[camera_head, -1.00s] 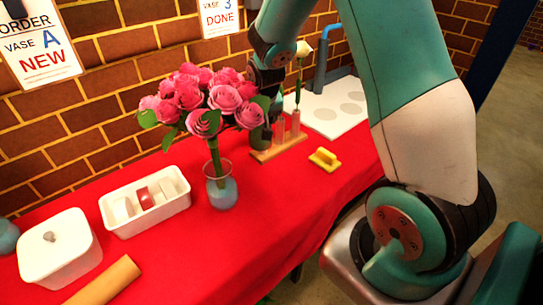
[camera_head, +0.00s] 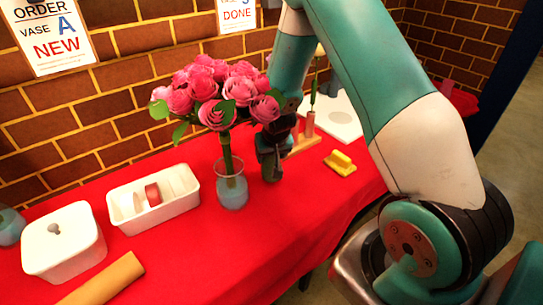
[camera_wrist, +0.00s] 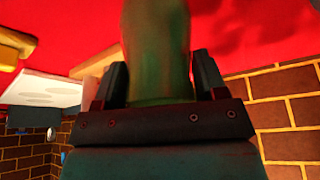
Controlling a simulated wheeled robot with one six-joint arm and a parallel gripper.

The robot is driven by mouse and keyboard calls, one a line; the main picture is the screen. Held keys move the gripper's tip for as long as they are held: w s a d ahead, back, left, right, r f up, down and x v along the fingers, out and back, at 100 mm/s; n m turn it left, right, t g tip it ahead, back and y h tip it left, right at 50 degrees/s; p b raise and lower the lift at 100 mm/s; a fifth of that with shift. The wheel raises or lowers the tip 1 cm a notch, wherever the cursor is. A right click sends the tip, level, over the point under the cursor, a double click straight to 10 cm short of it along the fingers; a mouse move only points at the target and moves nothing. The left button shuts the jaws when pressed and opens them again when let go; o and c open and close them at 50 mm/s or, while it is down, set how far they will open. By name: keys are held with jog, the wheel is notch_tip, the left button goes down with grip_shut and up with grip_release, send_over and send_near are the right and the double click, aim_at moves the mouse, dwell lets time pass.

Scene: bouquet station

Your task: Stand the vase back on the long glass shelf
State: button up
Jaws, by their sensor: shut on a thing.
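My gripper (camera_head: 268,148) is shut on a dark green vase (camera_head: 271,169), low over the red table, just right of the clear vase of roses. A clear glass vase (camera_head: 231,193) with bluish contents holds pink roses (camera_head: 215,90) and stands upright on the table. I cannot make out the long glass shelf in either view.
A white tray (camera_head: 183,208) with a red roll and a lidded white box (camera_head: 62,247) are at the left. A brown paper roll (camera_head: 103,279) lies in front. A yellow object (camera_head: 340,162) lies at the right, near a wooden rack (camera_head: 303,141).

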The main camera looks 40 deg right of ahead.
jog(key=shift+f, duration=0.5)
jog(key=o, duration=1.7)
jog(key=shift+f, duration=0.1)
